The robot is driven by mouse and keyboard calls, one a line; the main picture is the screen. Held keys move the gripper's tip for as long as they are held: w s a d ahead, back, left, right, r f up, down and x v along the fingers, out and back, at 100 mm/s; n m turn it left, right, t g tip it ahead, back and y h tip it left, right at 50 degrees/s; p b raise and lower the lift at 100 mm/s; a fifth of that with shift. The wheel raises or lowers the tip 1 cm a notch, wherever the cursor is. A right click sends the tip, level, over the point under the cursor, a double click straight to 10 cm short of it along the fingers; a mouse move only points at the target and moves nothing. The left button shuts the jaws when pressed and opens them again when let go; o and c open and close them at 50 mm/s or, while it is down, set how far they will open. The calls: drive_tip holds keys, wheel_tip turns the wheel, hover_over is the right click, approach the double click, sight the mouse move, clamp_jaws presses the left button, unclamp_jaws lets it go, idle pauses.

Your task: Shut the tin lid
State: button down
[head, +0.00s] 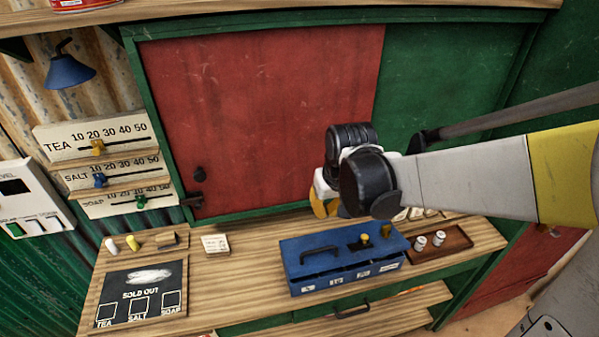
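A blue tin (300,265) stands on the wooden counter, right of the middle. My gripper (325,208) hangs above and behind the tin, in front of the red panel, apart from the tin as far as I can see. Its yellow fingers are partly hidden by my wrist, so their opening is unclear.
A brown tray (448,252) with two small white-topped weights stands right of the tin. A small cream block (215,245) and a black "SOLD OUT" board (140,292) lie to the left. Price sliders (105,145) hang on the left wall. Counter between block and tin is clear.

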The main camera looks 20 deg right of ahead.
drive_tip(key=b, duration=0.2)
hover_over(323, 259)
drive_tip(key=w, duration=0.4)
wheel_tip(323, 259, down, 8)
drive_tip(key=f, duration=0.2)
drive_tip(key=s+f+b, duration=0.1)
drive_tip(key=shift+s+d+f, duration=0.1)
drive_tip(key=shift+s+f, duration=0.05)
drive_tip(key=shift+f, duration=0.15)
drive_tip(key=shift+s+f, duration=0.2)
drive_tip(key=shift+f, duration=0.2)
drive_tip(key=s+f+b, duration=0.1)
drive_tip(key=f+b, duration=0.1)
drive_tip(key=s+f+b, duration=0.2)
drive_tip(key=b, duration=0.1)
drive_tip(key=shift+r, duration=0.15)
drive_tip(key=shift+r+p, duration=0.15)
drive_tip(key=shift+p, duration=0.15)
